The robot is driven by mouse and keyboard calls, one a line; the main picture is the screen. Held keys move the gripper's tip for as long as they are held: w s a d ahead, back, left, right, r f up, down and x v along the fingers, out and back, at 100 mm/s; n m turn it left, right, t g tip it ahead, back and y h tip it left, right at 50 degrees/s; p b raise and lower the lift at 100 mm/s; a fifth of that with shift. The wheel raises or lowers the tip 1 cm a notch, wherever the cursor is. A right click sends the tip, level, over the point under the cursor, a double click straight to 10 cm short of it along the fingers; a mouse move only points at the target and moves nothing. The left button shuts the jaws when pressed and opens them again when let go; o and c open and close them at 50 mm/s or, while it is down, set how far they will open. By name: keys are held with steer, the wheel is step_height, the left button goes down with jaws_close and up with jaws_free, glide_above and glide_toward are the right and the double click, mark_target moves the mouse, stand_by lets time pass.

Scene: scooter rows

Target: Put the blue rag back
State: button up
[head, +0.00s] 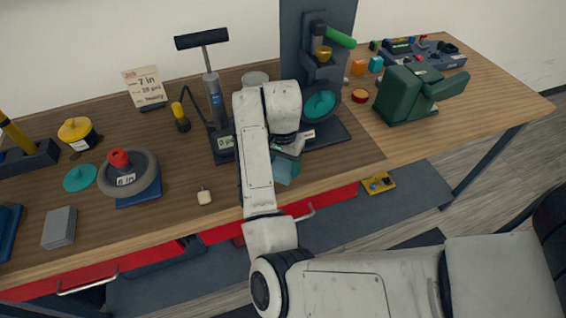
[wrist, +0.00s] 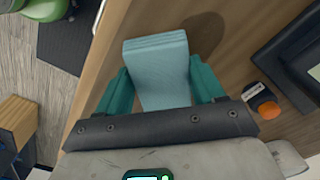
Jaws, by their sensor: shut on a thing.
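The blue rag (wrist: 158,75) is a pale blue folded pad. My gripper (wrist: 160,66) is shut on it, with one teal finger at each side in the wrist view. The rag is over the wooden bench (wrist: 235,25) near its front edge, and a dark shadow lies on the wood beside it. In the head view my arm hides most of the gripper (head: 285,170), and only a small teal-blue part shows below the wrist.
A pump with a gauge (head: 214,100) and a dark stand (head: 318,70) are behind my arm. A green vise-like block (head: 410,92) stands right. A wheel (head: 128,174), a grey block (head: 60,228) and a small pale item (head: 204,196) are left. Red drawers (head: 330,198) run below the front edge.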

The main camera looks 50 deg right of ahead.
mark_target(282, 165)
steer(key=shift+f, duration=0.15)
steer(key=o, duration=1.1)
step_height(282, 165, up, 12)
steer(key=p, duration=0.2)
steer(key=shift+r+p, duration=0.2)
steer(key=shift+p, duration=0.2)
